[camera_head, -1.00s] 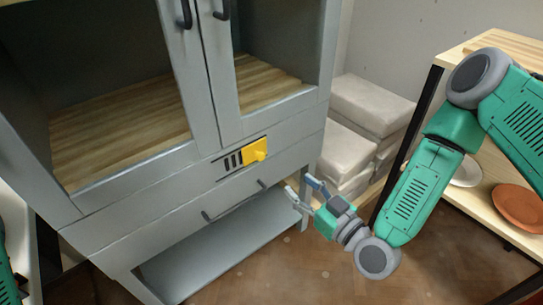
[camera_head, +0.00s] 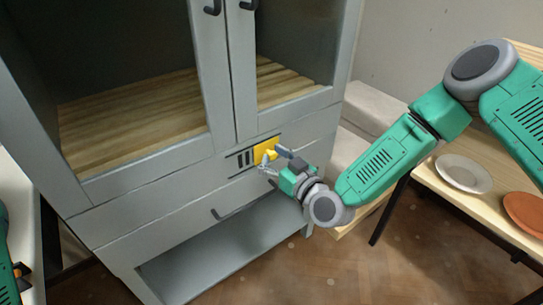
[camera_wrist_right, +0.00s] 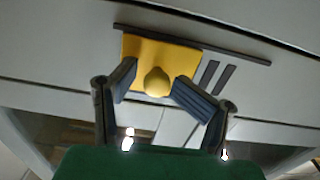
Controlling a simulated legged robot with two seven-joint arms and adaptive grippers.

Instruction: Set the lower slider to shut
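The yellow slider (camera_head: 266,149) sits at the right part of its slotted track on the grey cabinet's front rail, below the glass doors. In the right wrist view its yellow plate and round knob (camera_wrist_right: 157,81) are in front of my gripper. My right gripper (camera_head: 275,160) is at the slider. Its fingers (camera_wrist_right: 150,85) are apart, one on each side of the knob, with gaps visible; I cannot tell whether either one touches the plate. Dark bars (camera_wrist_right: 217,76) show beside the plate.
A drawer with a dark handle (camera_head: 230,211) is below the slider, over an open lower shelf (camera_head: 225,262). Door handles (camera_head: 212,8) stick out above. Pale blocks (camera_head: 375,105) are stacked behind. At right, a wooden table holds a white plate (camera_head: 463,173) and a terracotta plate (camera_head: 527,213).

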